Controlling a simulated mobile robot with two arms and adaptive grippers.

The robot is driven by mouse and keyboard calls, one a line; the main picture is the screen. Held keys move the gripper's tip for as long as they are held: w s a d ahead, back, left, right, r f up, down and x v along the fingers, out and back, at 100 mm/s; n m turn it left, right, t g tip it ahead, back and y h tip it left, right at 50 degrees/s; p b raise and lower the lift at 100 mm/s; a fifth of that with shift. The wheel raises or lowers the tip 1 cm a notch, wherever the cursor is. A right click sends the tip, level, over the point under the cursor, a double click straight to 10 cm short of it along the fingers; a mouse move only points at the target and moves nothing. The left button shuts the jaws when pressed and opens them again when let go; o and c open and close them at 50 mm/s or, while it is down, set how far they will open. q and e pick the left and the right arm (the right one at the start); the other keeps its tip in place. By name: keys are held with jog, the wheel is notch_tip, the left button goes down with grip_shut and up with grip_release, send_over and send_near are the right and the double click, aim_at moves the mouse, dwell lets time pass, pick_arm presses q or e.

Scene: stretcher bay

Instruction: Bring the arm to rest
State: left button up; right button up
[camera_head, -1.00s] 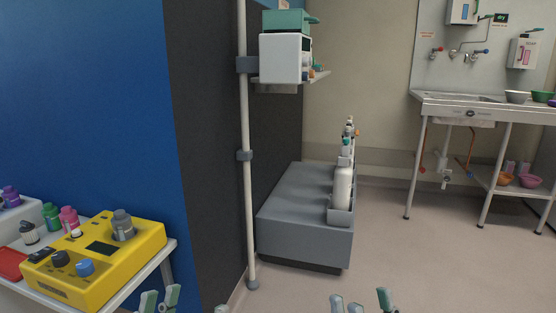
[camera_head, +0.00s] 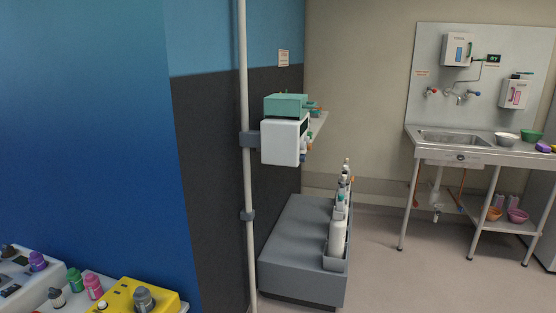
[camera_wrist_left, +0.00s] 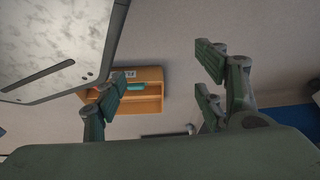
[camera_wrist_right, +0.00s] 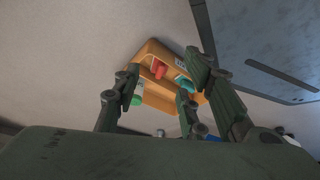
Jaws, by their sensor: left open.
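Neither arm shows in the head view now. My left gripper (camera_wrist_left: 160,85) shows in the left wrist view, with its dark green fingers spread wide and nothing between them. An orange open box (camera_wrist_left: 150,98) shows beyond those fingers, with a teal item inside. My right gripper (camera_wrist_right: 158,85) shows in the right wrist view, with its fingers apart and empty. Beyond them is an orange box (camera_wrist_right: 150,52) holding red, green and teal items. I cannot tell the distance from either gripper to the boxes.
A yellow device (camera_head: 122,292) and several coloured bottles stand at the lower left. A white pole (camera_head: 247,180) rises beside a grey floor unit (camera_head: 295,240) with bottles. A steel sink table (camera_head: 430,148) stands at the right. The floor between is clear.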

pick_arm(q)
jog(key=s+a+g+p, duration=0.2)
jog(key=s+a+g, duration=0.1)
jog(key=s, duration=0.9)
jog(key=shift+r+g+y, duration=0.2)
jog(key=shift+g+y, duration=0.1)
jog(key=shift+y, duration=0.1)
pick_arm(e)
jog(key=s+d+g, duration=0.3)
jog(key=s, duration=0.9)
jog(key=shift+r+g+h, duration=0.2)
jog(key=shift+g+h, duration=0.1)
jog(key=shift+h, duration=0.1)
pick_arm(q)
jog(key=shift+s, duration=0.1)
pick_arm(e)
jog(key=shift+s, duration=0.1)
